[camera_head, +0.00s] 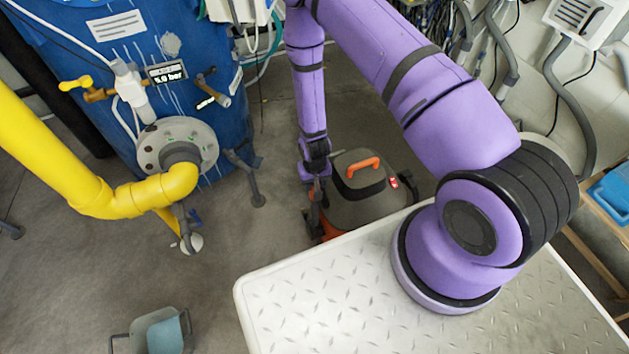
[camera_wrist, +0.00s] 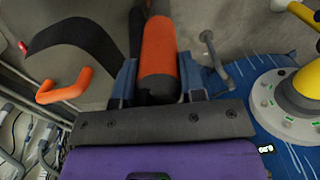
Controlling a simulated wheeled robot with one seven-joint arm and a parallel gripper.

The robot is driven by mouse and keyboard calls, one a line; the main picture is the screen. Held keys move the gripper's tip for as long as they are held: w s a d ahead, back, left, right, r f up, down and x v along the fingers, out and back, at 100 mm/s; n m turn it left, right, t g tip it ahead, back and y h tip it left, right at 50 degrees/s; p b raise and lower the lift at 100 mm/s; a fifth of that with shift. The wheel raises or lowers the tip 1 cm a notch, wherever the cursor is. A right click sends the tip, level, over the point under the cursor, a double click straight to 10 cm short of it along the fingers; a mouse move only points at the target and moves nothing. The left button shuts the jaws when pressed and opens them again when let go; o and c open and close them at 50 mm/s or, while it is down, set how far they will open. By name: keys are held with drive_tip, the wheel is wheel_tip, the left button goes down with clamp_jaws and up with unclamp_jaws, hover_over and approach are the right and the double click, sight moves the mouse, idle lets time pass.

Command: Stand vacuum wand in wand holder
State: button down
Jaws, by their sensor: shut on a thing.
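My gripper (camera_wrist: 158,92) is shut on the vacuum wand (camera_wrist: 160,48), whose orange section sits between the two fingers in the wrist view, with dark parts at both ends. In the head view my gripper (camera_head: 314,180) hangs low, just left of the grey vacuum cleaner body (camera_head: 365,200) with its orange handle (camera_head: 362,167). That handle also shows left of the wand in the wrist view (camera_wrist: 64,88). The wand is hard to make out in the head view. I cannot identify the wand holder for certain in either view.
A blue tank (camera_head: 200,40) with a grey flange (camera_head: 150,150) and yellow pipe (camera_head: 90,185) stands at left. Its legs reach the floor near my gripper. A grey-blue bin (camera_head: 157,332) stands at lower left. Open concrete floor (camera_head: 100,265) lies between. Hoses and cables hang upper right.

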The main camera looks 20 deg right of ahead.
drive_tip(key=shift+f, duration=0.45)
drive_tip(key=c, duration=0.6)
unclamp_jaws()
drive_tip(key=shift+r, duration=0.1)
wheel_tip(320, 180, up, 11)
drive_tip(key=shift+f, duration=0.15)
